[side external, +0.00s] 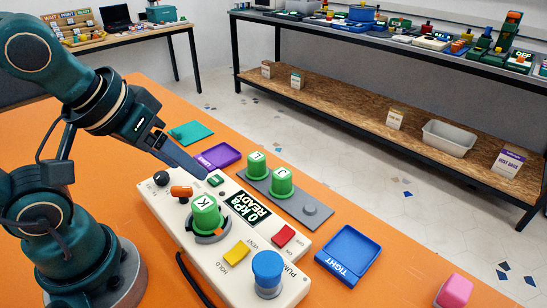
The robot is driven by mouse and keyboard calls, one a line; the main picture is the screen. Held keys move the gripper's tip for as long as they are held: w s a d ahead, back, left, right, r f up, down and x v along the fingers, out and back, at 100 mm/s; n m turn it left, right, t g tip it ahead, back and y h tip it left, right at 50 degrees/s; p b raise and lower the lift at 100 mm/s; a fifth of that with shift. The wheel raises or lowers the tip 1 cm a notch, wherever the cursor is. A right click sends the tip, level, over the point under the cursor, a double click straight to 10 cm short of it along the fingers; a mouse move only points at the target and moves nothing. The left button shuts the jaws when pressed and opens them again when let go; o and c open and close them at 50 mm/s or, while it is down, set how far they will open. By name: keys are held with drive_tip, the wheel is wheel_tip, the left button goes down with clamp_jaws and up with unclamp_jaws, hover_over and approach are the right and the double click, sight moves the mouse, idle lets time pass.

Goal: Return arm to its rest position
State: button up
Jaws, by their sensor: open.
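My gripper (198,172) reaches in from the upper left. Its dark fingers point down and right, over the far edge of the white machine panel (208,252). It is open, and I see nothing held between the fingers; seen side-on, the gap between them is hard to make out. A green cup marked K (206,214) sits in a dark ring holder on the panel, just below and apart from the fingertips. The panel's display (246,208) reads "0 kPa READY".
A grey plate (290,207) holds two green cups (282,181) and a bare peg. A teal tray (190,133), purple tray (217,156) and blue "TIGHT" tray (347,254) lie around the panel. The panel carries a yellow button, red button and blue knob (267,270). A pink block (454,292) stands right.

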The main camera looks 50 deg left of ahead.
drive_tip(key=m, duration=0.1)
drive_tip(key=s+m, duration=0.1)
drive_tip(key=shift+s+d+f+m+h, duration=0.15)
drive_tip(key=shift+d+m+h, duration=0.15)
drive_tip(key=shift+d+m, duration=0.1)
idle(0.6)
